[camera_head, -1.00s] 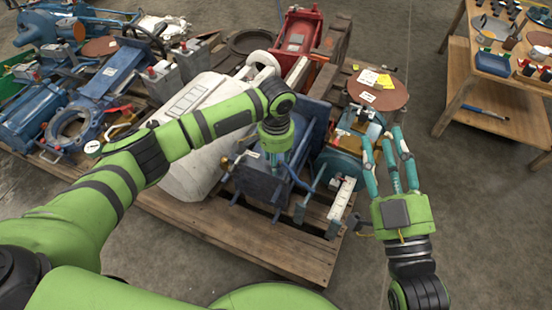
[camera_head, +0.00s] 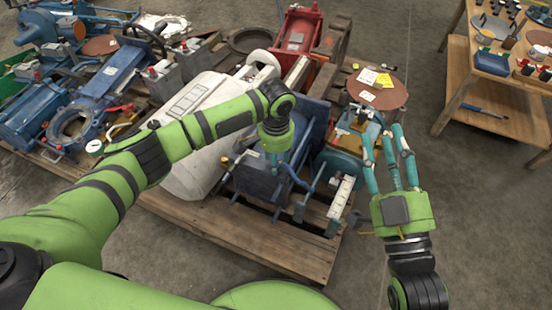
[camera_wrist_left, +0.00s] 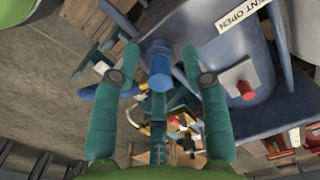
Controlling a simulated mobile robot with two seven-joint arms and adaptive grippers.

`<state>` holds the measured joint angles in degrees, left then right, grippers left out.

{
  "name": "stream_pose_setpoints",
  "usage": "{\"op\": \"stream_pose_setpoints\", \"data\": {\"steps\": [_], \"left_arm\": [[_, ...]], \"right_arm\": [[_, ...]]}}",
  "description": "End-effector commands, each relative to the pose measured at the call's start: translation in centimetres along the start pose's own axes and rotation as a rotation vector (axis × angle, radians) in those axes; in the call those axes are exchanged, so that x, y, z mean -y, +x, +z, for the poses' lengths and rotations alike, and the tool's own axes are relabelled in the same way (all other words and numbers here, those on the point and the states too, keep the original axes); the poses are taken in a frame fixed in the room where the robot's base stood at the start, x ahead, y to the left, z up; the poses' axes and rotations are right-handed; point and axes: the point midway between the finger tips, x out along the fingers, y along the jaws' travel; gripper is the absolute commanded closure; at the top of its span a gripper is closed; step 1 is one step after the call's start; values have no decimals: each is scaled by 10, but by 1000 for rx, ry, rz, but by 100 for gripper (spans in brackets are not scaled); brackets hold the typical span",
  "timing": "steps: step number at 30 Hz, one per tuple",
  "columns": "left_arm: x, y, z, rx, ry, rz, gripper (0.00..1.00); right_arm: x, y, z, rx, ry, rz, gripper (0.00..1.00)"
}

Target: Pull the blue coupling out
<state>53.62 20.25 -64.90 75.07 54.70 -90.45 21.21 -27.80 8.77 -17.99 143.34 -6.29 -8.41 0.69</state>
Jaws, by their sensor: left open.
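The blue coupling (camera_wrist_left: 159,68) is a short blue cylinder with a wider rounded end, in the left wrist view. It shows between the two teal fingers of my left gripper (camera_wrist_left: 160,80), with gaps on both sides. My left gripper is open. In the head view my left gripper (camera_head: 280,160) points down beside a dark blue housing (camera_head: 258,180), and my arm and fingers hide most of the coupling. My right gripper (camera_head: 388,148) is open and empty, with its teal fingers spread in front of the round brown plate (camera_head: 377,88).
A wooden pallet (camera_head: 270,245) carries the blue housing, a white casing (camera_head: 185,170) and a red machine (camera_head: 298,35). In the wrist view a labelled blue body with a red knob (camera_wrist_left: 243,88) stands close at right. A wooden table (camera_head: 460,85) is at right. Grey floor is clear in front.

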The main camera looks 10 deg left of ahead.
Motion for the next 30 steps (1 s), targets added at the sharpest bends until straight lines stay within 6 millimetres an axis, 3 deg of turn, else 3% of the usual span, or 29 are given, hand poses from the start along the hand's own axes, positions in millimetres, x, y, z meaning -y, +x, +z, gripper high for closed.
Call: {"op": "stream_pose_setpoints", "data": {"steps": [15,16,18,19,30], "left_arm": [[0,0,0,-1,0,0,55],[0,0,0,-1,0,0,63],[0,0,0,-1,0,0,91],[0,0,0,0,0,0,100],[0,-4,0,-1,0,0,100]], "right_arm": [[-1,2,-8,0,0,0,60],[-1,2,-8,0,0,0,60],[-1,2,-8,0,0,0,60],[-1,2,-8,0,0,0,60],[-1,3,-12,0,0,0,60]]}}
